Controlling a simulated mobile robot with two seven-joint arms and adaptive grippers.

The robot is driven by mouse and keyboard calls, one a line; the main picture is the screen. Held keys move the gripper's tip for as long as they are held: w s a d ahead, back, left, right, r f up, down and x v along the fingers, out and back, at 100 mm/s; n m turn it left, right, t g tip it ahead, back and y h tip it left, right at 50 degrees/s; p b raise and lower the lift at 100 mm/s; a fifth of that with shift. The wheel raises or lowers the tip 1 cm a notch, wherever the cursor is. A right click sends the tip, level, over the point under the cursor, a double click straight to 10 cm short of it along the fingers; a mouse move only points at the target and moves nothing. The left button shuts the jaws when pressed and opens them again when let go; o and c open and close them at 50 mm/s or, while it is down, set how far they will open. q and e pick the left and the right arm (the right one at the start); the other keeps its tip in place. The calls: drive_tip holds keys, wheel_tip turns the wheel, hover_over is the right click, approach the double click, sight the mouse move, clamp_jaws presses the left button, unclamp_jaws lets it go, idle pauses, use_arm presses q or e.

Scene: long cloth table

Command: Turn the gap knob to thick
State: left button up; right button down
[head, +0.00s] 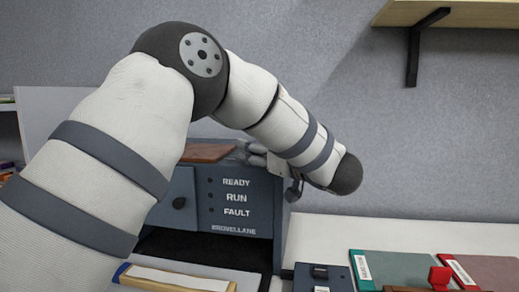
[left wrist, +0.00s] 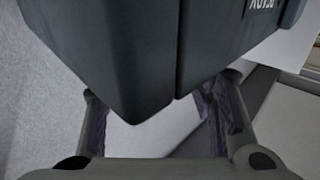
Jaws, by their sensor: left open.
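A blue-grey machine (head: 237,218) labelled READY, RUN and FAULT stands on the table in the head view. My left arm reaches across in front of and above the machine. My left gripper (head: 262,154) is mostly hidden behind the arm, by the machine's upper right edge. In the left wrist view, the open left gripper (left wrist: 160,122) has its two fingers apart, with a dark corner of the machine (left wrist: 135,60) close above them. My right gripper is out of view.
A wooden-topped piece (head: 207,152) lies on the machine. Teal and red binders or boxes (head: 400,268) and a dark box (head: 322,278) lie at right. A shelf with a black bracket (head: 413,55) juts out at upper right. White table surface is bare behind the binders.

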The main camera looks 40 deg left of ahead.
use_arm(q)
drive_tip(key=c, duration=1.2)
drive_tip(key=shift+w+f, duration=0.1)
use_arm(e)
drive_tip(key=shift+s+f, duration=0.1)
use_arm(q)
drive_tip(key=shift+w+f+n+g+b, duration=0.15)
drive_tip(key=shift+n+g+b, duration=0.2)
drive_tip(key=shift+g, duration=0.45)
drive_tip(key=n+g+b, duration=0.1)
drive_tip(key=g, duration=0.1)
drive_tip(key=n+g+b, duration=0.1)
drive_tip(key=n+g, duration=0.1)
drive_tip(key=g, duration=0.1)
drive_tip(key=n+g+b, duration=0.2)
drive_tip(key=shift+w+f, duration=0.3)
drive_tip(key=shift+r+n+g+h+b, duration=0.15)
drive_tip(key=shift+n+g+b, duration=0.3)
drive_tip(key=shift+g, duration=0.25)
drive_tip(key=shift+r+n+g+h+b, duration=0.15)
drive_tip(key=shift+n+g+b, duration=0.25)
drive_tip(key=shift+g, duration=0.3)
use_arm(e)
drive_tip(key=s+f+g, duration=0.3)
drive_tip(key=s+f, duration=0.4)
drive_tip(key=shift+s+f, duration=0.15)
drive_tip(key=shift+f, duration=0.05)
